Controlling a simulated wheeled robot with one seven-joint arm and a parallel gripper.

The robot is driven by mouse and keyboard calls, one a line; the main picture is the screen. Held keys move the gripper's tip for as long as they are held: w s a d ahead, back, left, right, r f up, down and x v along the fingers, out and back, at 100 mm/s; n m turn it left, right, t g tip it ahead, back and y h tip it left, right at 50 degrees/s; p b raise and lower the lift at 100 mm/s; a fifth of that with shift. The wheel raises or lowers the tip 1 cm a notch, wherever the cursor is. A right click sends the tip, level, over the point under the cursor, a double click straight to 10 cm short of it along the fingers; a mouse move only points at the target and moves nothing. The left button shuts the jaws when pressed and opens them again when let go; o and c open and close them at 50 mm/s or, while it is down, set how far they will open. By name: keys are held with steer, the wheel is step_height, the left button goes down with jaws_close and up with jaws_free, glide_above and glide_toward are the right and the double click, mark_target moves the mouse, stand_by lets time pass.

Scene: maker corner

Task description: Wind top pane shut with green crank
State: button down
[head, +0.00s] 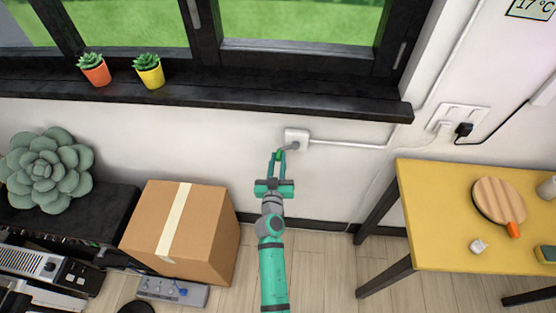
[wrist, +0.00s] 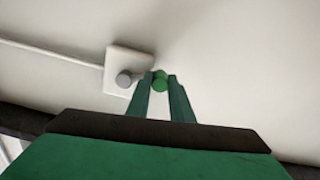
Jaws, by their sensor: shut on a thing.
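The green crank knob (wrist: 160,80) sits between the fingertips of my gripper (wrist: 161,84) in the wrist view, and my gripper is shut on it. The crank's grey hub sits on a white wall box (head: 297,137) below the window sill; the box also shows in the wrist view (wrist: 127,62), to the left of the fingers. In the head view my gripper (head: 279,158) reaches up to the wall just below and left of the box. The knob is partly hidden by the fingers. The top pane itself is not clearly in view; only lower window panes (head: 300,20) show.
Two potted succulents, orange (head: 95,70) and yellow (head: 149,70), stand on the black sill (head: 220,103). A cardboard box (head: 205,230) stands left of my arm. A yellow table (head: 440,230) with a round wooden board is at right. Wall space around the crank is clear.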

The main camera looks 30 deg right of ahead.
steer(key=shift+d+f+n, duration=0.1)
steer(key=shift+f+n, duration=0.2)
steer(key=shift+n, duration=0.2)
steer(key=n, duration=0.1)
steer(key=f+n, duration=0.1)
steer(key=n, duration=0.1)
steer(key=shift+s+d, duration=0.2)
steer(key=shift+d, duration=0.15)
steer(key=c, duration=1.6)
jaws_free()
steer(key=shift+s+d, duration=0.1)
steer(key=shift+d, duration=0.05)
steer(key=shift+o, duration=0.2)
steer(key=v, duration=1.1)
